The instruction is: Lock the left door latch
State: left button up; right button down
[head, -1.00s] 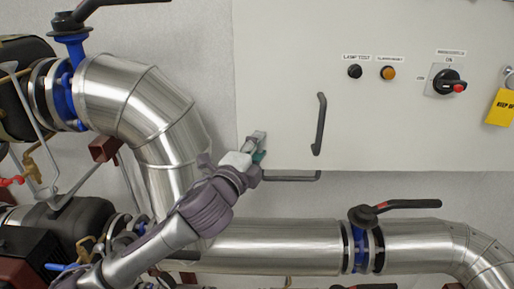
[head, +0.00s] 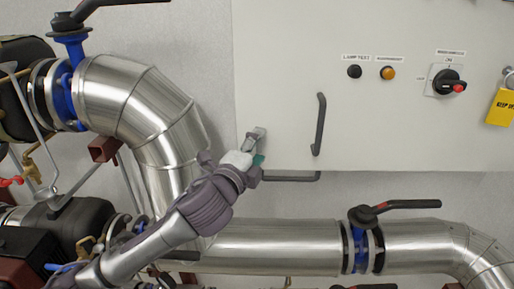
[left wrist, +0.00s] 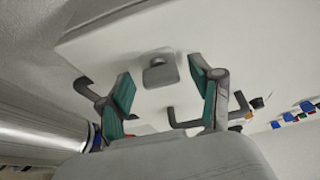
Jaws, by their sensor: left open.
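The left door latch (head: 259,132) is a small grey metal piece near the lower left corner of the white cabinet door (head: 290,60). In the left wrist view the latch (left wrist: 160,70) shows as a rounded grey block on the white panel, between my two fingertips and a little beyond them. My left gripper (head: 255,158) is just below the latch in the head view. In the left wrist view my left gripper (left wrist: 161,78) is open, with teal pads on both sides and nothing between them. Its fingers partly hide the latch's surroundings in the head view. My right gripper is not in view.
A dark vertical handle (head: 319,124) stands out right of the latch. A dark horizontal handle (head: 295,179) lies under the cabinet edge, close to my gripper. Steel pipes (head: 270,245) run below and left. Knobs and a rotary switch (head: 447,83) are at upper right.

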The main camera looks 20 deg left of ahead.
pick_arm(q)
jog(key=s, duration=0.7)
jog(key=shift+s+a, duration=0.25)
jog(key=shift+a, duration=0.15)
